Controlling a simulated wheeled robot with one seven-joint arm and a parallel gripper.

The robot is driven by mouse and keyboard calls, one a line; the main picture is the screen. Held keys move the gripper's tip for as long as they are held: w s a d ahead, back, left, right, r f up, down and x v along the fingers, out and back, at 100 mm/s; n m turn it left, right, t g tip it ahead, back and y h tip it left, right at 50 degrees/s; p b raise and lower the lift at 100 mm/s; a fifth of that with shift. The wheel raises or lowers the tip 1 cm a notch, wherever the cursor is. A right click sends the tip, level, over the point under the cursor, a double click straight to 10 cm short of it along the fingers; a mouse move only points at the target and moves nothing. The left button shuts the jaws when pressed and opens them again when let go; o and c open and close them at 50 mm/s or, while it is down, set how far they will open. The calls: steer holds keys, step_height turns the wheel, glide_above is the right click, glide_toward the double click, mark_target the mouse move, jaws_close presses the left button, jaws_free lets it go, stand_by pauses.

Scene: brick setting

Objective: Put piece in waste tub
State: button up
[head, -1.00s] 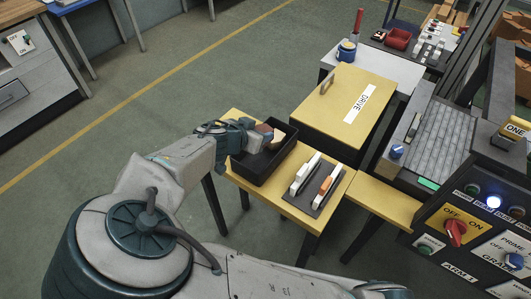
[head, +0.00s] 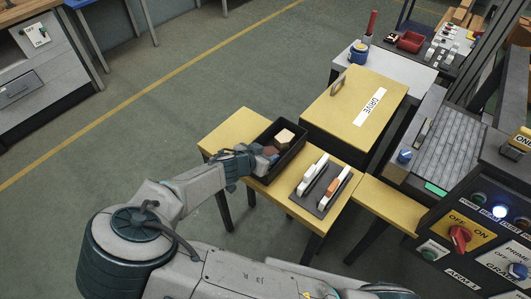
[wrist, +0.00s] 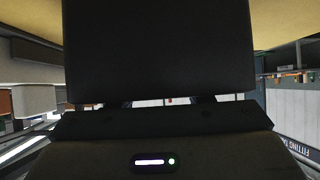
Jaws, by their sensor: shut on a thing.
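The open black tub (head: 263,178) stands on the yellow table in the head view. A pale tan block (head: 284,136) and a brown piece (head: 270,150) show inside it. My gripper (head: 264,160) reaches over the tub's left side, its jaws at the opening beside the brown piece. The jaws are shut on a piece, apparently the brown one; the grip itself is mostly hidden. In the wrist view the dark tub wall (wrist: 160,50) fills the middle, with parts of my fingers (wrist: 163,102) showing at its edge.
Right of the tub, a dark mat (head: 322,205) holds white and orange tools. A yellow box marked DRIVE (head: 345,95) stands behind. A control panel (head: 470,235) is at the right. The table's left end (head: 222,140) is bare.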

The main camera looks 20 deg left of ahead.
steer(key=shift+f, duration=0.15)
steer(key=o, duration=0.7)
steer(key=shift+o, duration=0.2)
steer(key=shift+r, duration=0.25)
steer(key=p+v, duration=0.3)
steer(key=v, duration=0.9)
steer(key=shift+p, duration=0.3)
